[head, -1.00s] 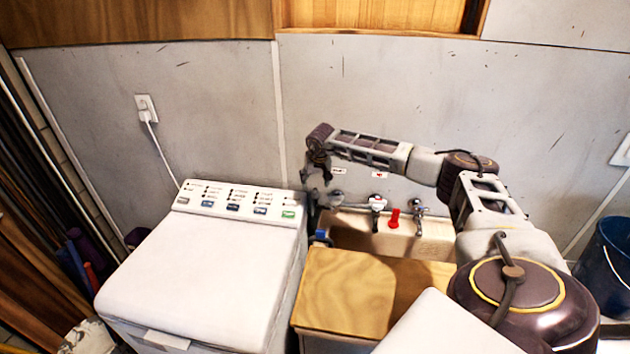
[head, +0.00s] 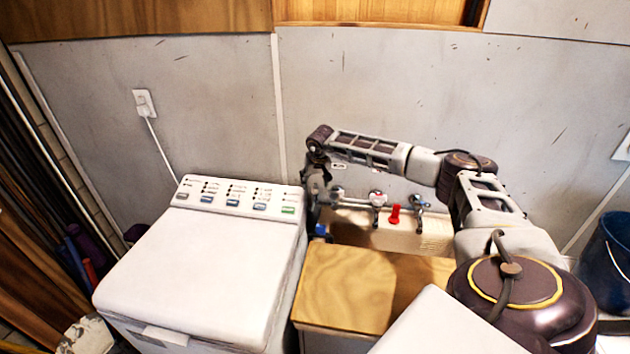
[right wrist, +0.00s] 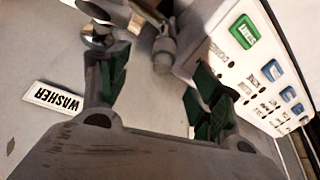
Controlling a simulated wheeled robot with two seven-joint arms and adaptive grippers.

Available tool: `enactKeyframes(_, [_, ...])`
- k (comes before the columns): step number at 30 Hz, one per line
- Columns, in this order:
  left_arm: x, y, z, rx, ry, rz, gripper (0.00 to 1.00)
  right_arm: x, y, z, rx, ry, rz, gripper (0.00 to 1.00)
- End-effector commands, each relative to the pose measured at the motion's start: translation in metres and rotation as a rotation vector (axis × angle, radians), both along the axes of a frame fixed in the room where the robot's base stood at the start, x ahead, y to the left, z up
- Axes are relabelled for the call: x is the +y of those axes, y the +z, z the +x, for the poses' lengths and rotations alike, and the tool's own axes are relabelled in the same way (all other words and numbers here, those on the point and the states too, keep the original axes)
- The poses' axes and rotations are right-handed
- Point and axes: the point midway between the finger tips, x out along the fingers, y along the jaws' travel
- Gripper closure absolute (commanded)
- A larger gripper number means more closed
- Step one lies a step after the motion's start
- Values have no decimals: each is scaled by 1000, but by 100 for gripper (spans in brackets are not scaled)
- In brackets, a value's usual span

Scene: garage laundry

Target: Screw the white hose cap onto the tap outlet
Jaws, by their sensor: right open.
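My right gripper (head: 316,192) hangs at the tap pipe (head: 350,202), beside the washer's back right corner. In the right wrist view my right gripper (right wrist: 158,80) is open, with green pads apart and nothing clasped. Just beyond the fingertips is a pale grey rounded piece (right wrist: 163,52); I cannot tell whether it is the hose cap or part of the tap. A chrome fitting (right wrist: 97,35) sits beyond the left finger. The gripper hides the tap outlet in the head view. My left gripper is not in view.
The washer (head: 200,265) stands left, its button panel (right wrist: 255,75) close beside the right finger. A WASHER label (right wrist: 53,97) is on the wall. A wooden top (head: 345,285) lies before the sink (head: 400,238), where a red piece (head: 394,215) stands. A blue bucket (head: 607,262) is far right.

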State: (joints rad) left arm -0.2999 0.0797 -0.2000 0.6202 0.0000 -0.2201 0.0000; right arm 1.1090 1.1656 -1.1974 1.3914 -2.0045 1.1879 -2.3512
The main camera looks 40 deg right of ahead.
Motion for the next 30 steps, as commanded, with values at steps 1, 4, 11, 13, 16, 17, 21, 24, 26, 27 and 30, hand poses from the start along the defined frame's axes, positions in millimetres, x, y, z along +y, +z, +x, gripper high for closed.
enactKeyframes(1, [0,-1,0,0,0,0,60,0,-2,0,0,0,0,35])
enactKeyframes(4, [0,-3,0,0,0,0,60,0,-4,0,0,0,0,35])
enactKeyframes(11, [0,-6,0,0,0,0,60,0,-10,0,1,0,1,35])
enactKeyframes(13, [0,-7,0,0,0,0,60,0,-12,0,1,0,1,35])
enactKeyframes(16, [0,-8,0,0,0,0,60,0,-14,0,1,0,1,35])
enactKeyframes(17, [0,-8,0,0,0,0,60,0,-15,0,1,0,0,35])
enactKeyframes(21, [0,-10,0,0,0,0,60,0,-18,0,1,0,1,35])
enactKeyframes(24, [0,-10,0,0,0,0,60,0,-19,0,1,0,1,35])
enactKeyframes(26, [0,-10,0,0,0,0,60,0,-19,0,1,0,1,35])
enactKeyframes(27, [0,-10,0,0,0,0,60,0,-19,0,1,0,1,35])
enactKeyframes(30, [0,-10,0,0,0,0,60,0,-19,0,1,0,1,35])
